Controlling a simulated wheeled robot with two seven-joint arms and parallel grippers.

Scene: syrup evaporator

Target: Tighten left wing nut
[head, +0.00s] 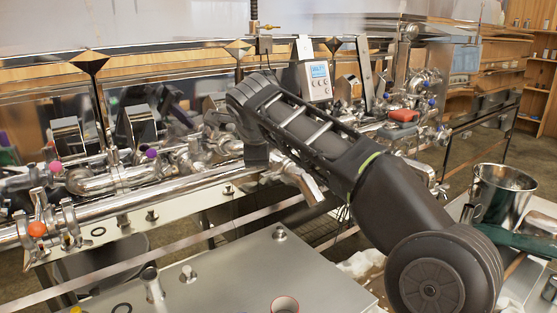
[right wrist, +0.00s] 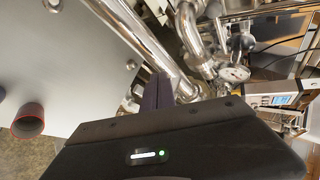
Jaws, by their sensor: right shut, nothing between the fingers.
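Shiny clamps (head: 58,228) sit on the steel pipework at the left, one with an orange knob. I cannot tell for sure which small part is the left wing nut. My right arm reaches in from the lower right, and my right gripper (head: 254,148) hangs over the long steel pipe (head: 140,196), its fingertips largely hidden. In the right wrist view my right gripper's dark fingers (right wrist: 157,92) are shut and empty, beside the same pipe (right wrist: 152,42). A clamped pipe joint (right wrist: 204,66) and a round metal disc (right wrist: 234,73) lie beyond them. My left gripper is not in view.
A flat steel surface (head: 225,278) lies in front, with a red-rimmed cup (head: 284,306). A digital meter (head: 318,75) hangs behind my arm. A steel pail (head: 502,190) stands at the right. Valves and pipes crowd the back.

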